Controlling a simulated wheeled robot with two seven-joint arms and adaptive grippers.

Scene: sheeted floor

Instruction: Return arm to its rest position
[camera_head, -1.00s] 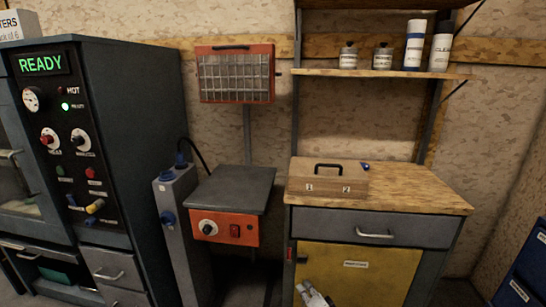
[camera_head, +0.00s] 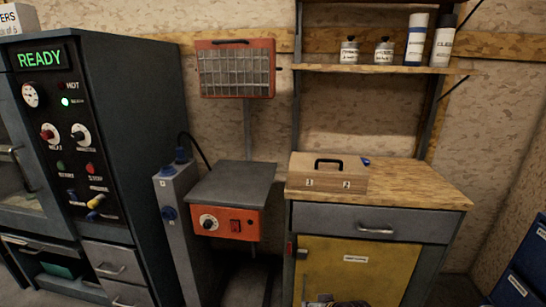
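Only a small piece of one of my arms, most likely the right gripper (camera_head: 334,303), shows at the bottom edge, in front of the yellow cabinet door. Its fingers are mostly cut off, so I cannot tell whether it is open or shut. My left arm and gripper are not in view. No object is seen in a gripper.
A wooden box (camera_head: 302,171) with a black handle sits on the wood-topped cabinet (camera_head: 420,190). An orange-fronted hot plate unit (camera_head: 228,222) stands left of it. A dark machine (camera_head: 120,100) reading READY is at far left. A shelf (camera_head: 375,68) holds bottles and cans.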

